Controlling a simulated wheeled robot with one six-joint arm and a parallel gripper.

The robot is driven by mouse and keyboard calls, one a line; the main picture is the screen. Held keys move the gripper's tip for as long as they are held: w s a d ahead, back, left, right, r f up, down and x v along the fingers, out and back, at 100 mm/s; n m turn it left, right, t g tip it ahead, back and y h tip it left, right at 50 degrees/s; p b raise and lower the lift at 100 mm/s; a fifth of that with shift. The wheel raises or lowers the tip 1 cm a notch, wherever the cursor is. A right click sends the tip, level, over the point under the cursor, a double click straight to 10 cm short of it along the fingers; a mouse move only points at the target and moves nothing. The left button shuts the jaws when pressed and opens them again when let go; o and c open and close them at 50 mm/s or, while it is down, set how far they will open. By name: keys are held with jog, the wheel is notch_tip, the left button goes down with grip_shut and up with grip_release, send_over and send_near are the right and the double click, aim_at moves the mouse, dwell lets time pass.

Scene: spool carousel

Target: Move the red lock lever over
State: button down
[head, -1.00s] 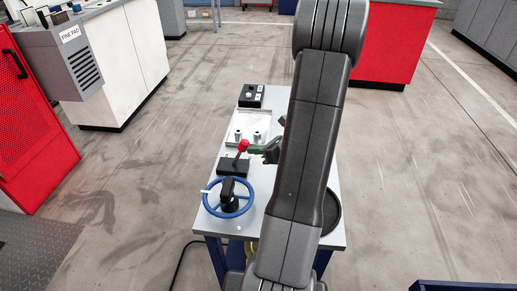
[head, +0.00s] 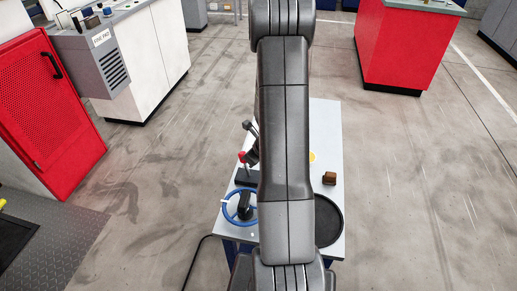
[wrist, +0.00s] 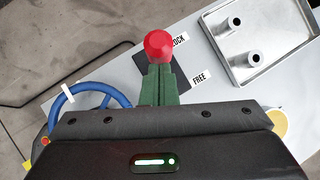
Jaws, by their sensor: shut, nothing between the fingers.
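The red-knobbed lock lever (head: 242,157) stands on a dark base (head: 239,180) on the bench; its rod now leans slightly left in the head view. In the wrist view the red knob (wrist: 158,45) is just beyond the tips of my gripper (wrist: 158,72). Its green fingers are closed together, with nothing between them, and overlap the dark base in that view. I cannot tell whether they touch the lever. Labels LOCK (wrist: 179,40) and FREE (wrist: 201,77) lie to the right of the knob. My arm hides much of the bench in the head view.
A blue handwheel (head: 228,212) is at the bench's near left. A metal tray (wrist: 294,73) with two upright posts lies right of the lever in the wrist view. A brown block (head: 329,178) and a black round dish (head: 328,238) are on the right side.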

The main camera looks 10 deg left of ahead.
jog(key=shift+a+h+p, duration=0.6)
jog(key=shift+a+p, duration=0.95)
jog(key=shift+p, duration=0.15)
